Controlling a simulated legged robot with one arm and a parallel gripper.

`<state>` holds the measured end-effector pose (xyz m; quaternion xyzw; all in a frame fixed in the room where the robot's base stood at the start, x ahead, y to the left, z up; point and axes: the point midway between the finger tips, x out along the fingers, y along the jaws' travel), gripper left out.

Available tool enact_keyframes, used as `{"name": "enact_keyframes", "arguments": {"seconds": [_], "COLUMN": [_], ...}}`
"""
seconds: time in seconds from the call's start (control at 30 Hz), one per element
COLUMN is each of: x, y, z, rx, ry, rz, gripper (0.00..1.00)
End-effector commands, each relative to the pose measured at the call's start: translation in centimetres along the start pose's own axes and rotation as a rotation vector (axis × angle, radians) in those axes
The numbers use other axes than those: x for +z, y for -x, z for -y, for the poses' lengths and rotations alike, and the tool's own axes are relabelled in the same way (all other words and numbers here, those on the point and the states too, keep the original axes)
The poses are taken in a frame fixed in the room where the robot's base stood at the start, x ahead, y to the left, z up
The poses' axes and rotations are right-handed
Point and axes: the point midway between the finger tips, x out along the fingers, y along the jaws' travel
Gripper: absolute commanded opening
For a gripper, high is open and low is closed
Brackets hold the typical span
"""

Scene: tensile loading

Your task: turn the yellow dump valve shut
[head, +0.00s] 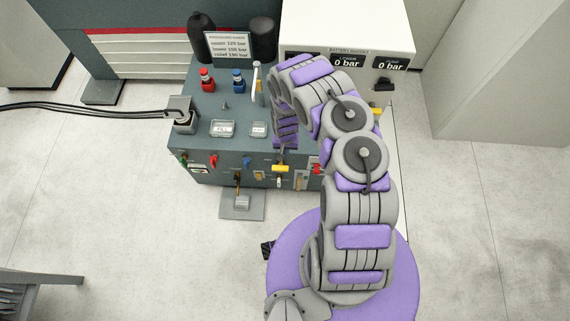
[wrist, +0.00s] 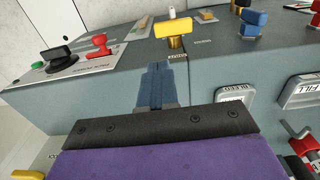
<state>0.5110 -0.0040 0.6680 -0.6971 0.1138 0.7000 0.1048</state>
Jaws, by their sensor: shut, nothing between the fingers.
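The yellow valve (head: 281,168) is on the front of the grey-green cabinet, near its right part. In the wrist view the yellow valve handle (wrist: 173,31) is wide and stands out from the panel, with a small label beside it. In the head view its bar lies roughly level. My gripper (wrist: 154,66) is shut and empty, its two blue-grey fingers together. The fingertips point toward the valve and appear a little short of it and offset left in the wrist view. In the head view my gripper (head: 283,154) is just above the valve, partly hidden by my wrist.
A blue valve (wrist: 253,22) is right of the yellow one in the wrist view; a red knob (wrist: 100,45) and black knob (wrist: 60,56) are left. Labelled trays (head: 222,129) and red and blue fittings (head: 207,80) stand on the cabinet top. Floor in front is mostly clear.

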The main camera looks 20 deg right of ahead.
Motion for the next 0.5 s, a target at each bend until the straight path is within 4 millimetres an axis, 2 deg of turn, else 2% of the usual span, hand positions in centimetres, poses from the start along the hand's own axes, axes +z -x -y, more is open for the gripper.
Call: {"name": "enact_keyframes", "arguments": {"seconds": [0.27, 0.5], "x": [0.4, 0.3], "y": [-2.3, -6.4], "z": [0.6, 0.7], "rx": [-0.014, -0.014], "ry": [-0.004, -0.005], "rz": [0.0, -0.002], "gripper": [0.0, 0.0]}}
